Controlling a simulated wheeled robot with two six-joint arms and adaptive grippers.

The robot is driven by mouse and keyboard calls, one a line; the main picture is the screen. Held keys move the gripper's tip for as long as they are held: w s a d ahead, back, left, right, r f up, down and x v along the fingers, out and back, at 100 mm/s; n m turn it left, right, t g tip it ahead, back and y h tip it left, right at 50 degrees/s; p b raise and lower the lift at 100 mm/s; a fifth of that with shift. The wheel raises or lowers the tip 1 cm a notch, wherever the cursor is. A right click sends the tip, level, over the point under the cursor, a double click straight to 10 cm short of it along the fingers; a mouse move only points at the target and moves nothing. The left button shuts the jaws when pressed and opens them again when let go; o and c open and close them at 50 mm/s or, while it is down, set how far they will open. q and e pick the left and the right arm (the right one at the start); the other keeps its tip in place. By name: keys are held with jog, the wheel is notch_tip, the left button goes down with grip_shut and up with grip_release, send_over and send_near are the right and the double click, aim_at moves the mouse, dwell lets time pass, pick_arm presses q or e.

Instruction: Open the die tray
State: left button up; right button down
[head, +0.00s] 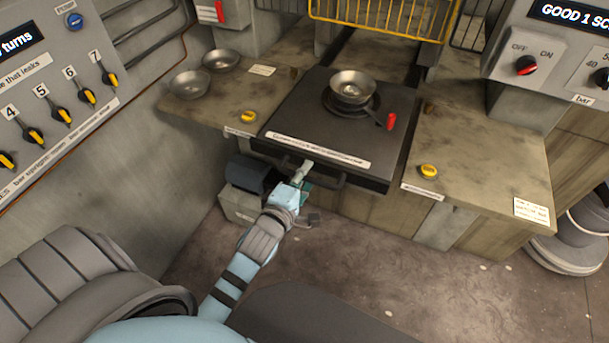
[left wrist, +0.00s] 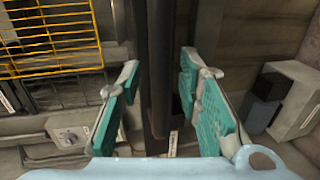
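The die tray (head: 295,130) is a dark flat slab with a label strip along its front edge, set between two worn counters. A dark bar handle (head: 325,183) runs along its front. A metal bowl (head: 352,87) sits on a round die on the tray, near a red-knobbed lever (head: 391,121). My left gripper (head: 307,167) reaches the left part of the handle. In the left wrist view, its teal-padded fingers (left wrist: 157,105) are apart, with a dark bar (left wrist: 158,65) between them and gaps on both sides. My right gripper does not show.
Two bowls (head: 190,84) (head: 221,60) stand on the left counter. Yellow buttons (head: 248,117) (head: 428,171) sit on both counters. A yellow wire cage (head: 385,18) is behind the tray. A dark box (head: 252,174) is beside my left gripper. The floor in front is mostly clear.

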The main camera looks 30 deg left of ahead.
pick_arm(q)
jog(key=v, duration=1.2)
